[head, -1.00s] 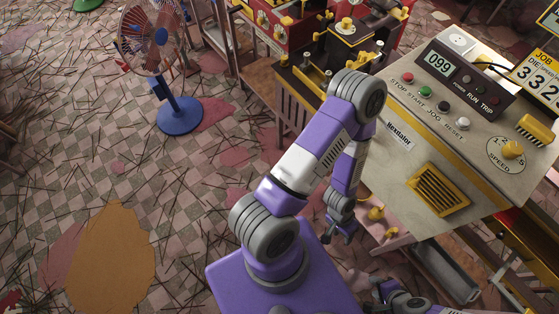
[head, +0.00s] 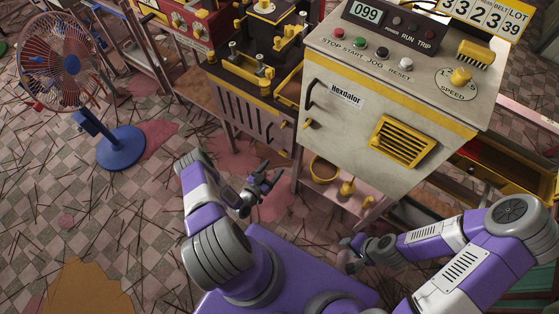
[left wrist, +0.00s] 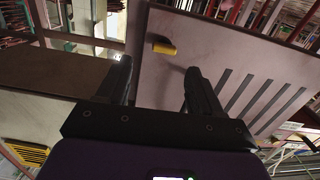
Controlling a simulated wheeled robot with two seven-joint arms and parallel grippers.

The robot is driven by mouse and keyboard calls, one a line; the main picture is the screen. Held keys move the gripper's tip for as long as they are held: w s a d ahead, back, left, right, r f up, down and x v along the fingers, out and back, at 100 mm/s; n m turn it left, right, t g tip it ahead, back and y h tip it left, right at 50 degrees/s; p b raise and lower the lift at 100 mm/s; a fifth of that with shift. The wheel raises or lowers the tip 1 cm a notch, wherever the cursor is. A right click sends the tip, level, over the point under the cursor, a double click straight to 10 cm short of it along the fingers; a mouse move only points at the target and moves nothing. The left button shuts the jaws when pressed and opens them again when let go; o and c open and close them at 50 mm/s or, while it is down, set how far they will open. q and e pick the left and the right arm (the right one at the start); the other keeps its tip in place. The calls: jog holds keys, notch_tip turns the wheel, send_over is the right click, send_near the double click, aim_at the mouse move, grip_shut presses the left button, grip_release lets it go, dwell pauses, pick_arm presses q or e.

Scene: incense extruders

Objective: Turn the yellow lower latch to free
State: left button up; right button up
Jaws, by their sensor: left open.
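Two small yellow latches sit on the right edge of the slatted grey panel (head: 240,118) under the press in the head view. The lower latch (head: 284,153) is below the upper latch (head: 283,124). My left gripper (head: 266,180) is open and empty, below and a little left of the lower latch, apart from it. In the left wrist view, one yellow latch (left wrist: 164,46) stands out from the slotted panel beyond the gap between my open fingers (left wrist: 158,74); which latch it is I cannot tell. My right gripper (head: 350,257) is low at centre right, its fingers unclear.
The pale Hexdalor cabinet (head: 330,133) with a dark handle stands right of the panel. Under it is a pink shelf (head: 325,195) with yellow parts. A blue fan (head: 120,148) stands at the left. Floor in front of the panel is open, littered with thin sticks.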

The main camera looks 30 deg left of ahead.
aim_at(282, 155)
pick_arm(q)
jog(key=shift+t, duration=0.3)
jog(key=w+b, duration=0.2)
jog(key=w, duration=0.4)
jog(key=shift+w, duration=0.4)
jog(key=c, duration=1.1)
